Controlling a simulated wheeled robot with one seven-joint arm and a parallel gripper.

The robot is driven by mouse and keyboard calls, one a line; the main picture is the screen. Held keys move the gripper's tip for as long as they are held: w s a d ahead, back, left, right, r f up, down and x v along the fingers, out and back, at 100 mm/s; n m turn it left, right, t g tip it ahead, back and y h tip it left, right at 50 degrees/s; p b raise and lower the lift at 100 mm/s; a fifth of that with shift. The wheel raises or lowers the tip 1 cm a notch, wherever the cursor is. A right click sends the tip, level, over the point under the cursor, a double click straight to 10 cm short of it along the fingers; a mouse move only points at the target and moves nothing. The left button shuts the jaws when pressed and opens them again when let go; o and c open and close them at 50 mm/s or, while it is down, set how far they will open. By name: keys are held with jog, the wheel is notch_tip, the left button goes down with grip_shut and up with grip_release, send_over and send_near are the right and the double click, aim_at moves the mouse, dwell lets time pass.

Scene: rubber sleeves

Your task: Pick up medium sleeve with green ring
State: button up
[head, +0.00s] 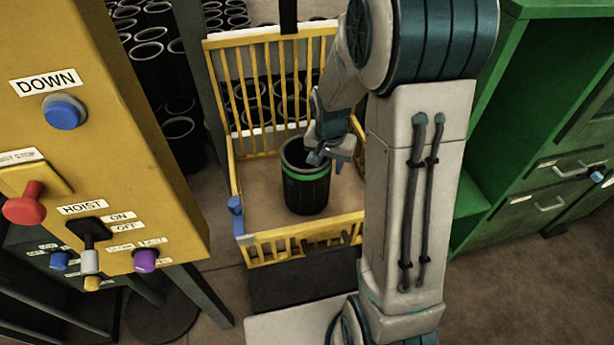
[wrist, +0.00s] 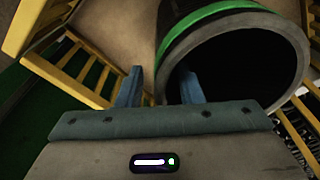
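The black sleeve with a green ring (head: 306,194) stands upright on the floor of the yellow-railed cage, its open end up. My gripper (head: 328,158) is at the right side of its top rim. In the wrist view the sleeve (wrist: 205,23) shows its dark opening and green band. My gripper (wrist: 160,88) has its two blue fingers apart. The left finger is outside the sleeve and the right finger overlaps the opening, with the rim's edge between them. Whether either finger touches the wall cannot be told.
The yellow cage (head: 246,95) has rails around the sleeve. Many black sleeves (head: 180,130) stand behind and to the left. A yellow control panel (head: 150,170) is at left, and a green cabinet (head: 540,110) is at right.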

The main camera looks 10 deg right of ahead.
notch_tip(320, 180, down, 2)
jog(key=shift+w+d+f, duration=0.1)
jog(key=shift+w, duration=0.05)
grip_shut()
dwell(1.4)
